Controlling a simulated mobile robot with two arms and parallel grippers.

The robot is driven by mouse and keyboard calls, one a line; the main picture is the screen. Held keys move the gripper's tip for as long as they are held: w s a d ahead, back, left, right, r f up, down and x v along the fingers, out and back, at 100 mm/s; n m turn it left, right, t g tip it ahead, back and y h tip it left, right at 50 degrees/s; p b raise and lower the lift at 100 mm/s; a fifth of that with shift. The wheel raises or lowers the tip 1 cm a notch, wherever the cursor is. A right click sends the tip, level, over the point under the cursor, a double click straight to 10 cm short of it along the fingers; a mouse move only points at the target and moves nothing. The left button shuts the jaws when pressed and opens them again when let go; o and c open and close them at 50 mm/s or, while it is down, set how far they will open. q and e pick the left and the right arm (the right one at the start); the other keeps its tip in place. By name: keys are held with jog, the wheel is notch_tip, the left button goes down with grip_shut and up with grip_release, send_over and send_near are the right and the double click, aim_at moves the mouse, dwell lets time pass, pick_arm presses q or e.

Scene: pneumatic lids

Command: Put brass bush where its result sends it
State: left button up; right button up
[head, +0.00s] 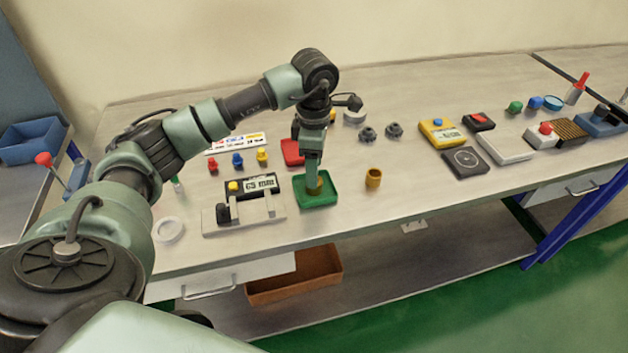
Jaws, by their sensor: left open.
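A brass bush (373,177) stands on the bench to the right of the green tray (322,201). A second brass-coloured piece (315,187) shows in the green tray, directly under my left gripper (313,180). My left gripper points down over that tray, with its fingers open around or just above the piece; the fingers partly hide it. A red tray (292,151) lies behind the green one, partly hidden by my arm. A grey measuring fixture (245,217) with a small display (262,184) sits left of the green tray. My right gripper is not in view.
Red, blue and yellow pieces (238,160) stand behind the fixture. A white ring (169,230) lies near the front edge. A yellow meter (441,133) and a dark scale (466,162) stand to the right.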

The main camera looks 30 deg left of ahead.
pick_arm(q)
notch_tip(320, 180, up, 8)
jog(key=b, duration=0.1)
jog(key=shift+f, duration=0.2)
